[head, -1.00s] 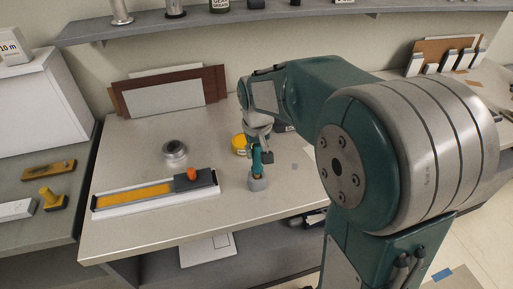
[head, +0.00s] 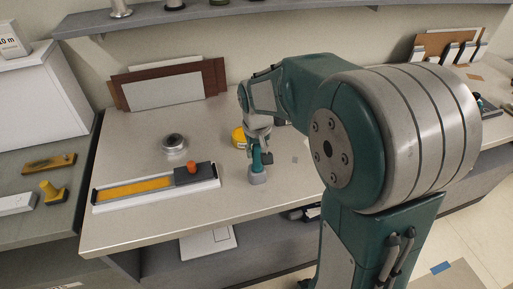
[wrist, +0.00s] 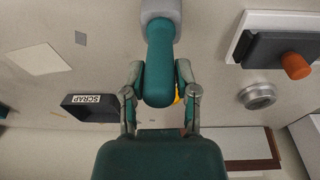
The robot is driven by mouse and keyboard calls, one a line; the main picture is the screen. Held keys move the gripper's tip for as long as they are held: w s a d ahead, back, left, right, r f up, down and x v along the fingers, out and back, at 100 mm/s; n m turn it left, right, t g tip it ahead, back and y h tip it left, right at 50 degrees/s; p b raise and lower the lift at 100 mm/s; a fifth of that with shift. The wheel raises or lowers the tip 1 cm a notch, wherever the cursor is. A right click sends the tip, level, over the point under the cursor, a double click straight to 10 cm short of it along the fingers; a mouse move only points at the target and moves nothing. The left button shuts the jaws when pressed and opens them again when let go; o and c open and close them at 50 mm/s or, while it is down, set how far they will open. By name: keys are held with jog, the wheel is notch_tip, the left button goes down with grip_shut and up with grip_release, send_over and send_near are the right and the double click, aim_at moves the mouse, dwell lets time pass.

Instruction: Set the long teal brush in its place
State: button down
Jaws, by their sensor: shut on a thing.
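The teal brush handle (wrist: 160,72) lies between the two fingers of my gripper (wrist: 160,82) in the wrist view. My gripper is shut on it. A wider grey end (wrist: 161,12) joins the handle and is cut off by the top edge. In the head view, my gripper (head: 257,146) is low over the table, with the brush (head: 257,160) below it and the grey end down. I cannot tell whether the grey end touches the table. I cannot make out which spot is the brush's place.
Left of the brush, a white-edged tray (head: 110,207) has a yellow strip and a dark block with an orange knob (head: 193,167). A metal ring (head: 173,142) stands behind it. A yellow round item (head: 238,138) and a SCRAP bin (wrist: 88,105) are close to my gripper.

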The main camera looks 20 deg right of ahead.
dwell(0.3)
jog(key=shift+c, duration=1.5)
grip_release()
jog(key=shift+f, duration=0.1)
notch_tip(320, 180, up, 12)
jog(key=s, duration=0.1)
jog(key=shift+s+a, duration=0.2)
jog(key=shift+f, duration=0.1)
jog(key=s+t, duration=0.4)
jog(key=s, duration=1.5)
jog(key=shift+s+d+f, duration=0.2)
jog(key=shift+s+f, duration=0.1)
jog(key=shift+f, duration=0.1)
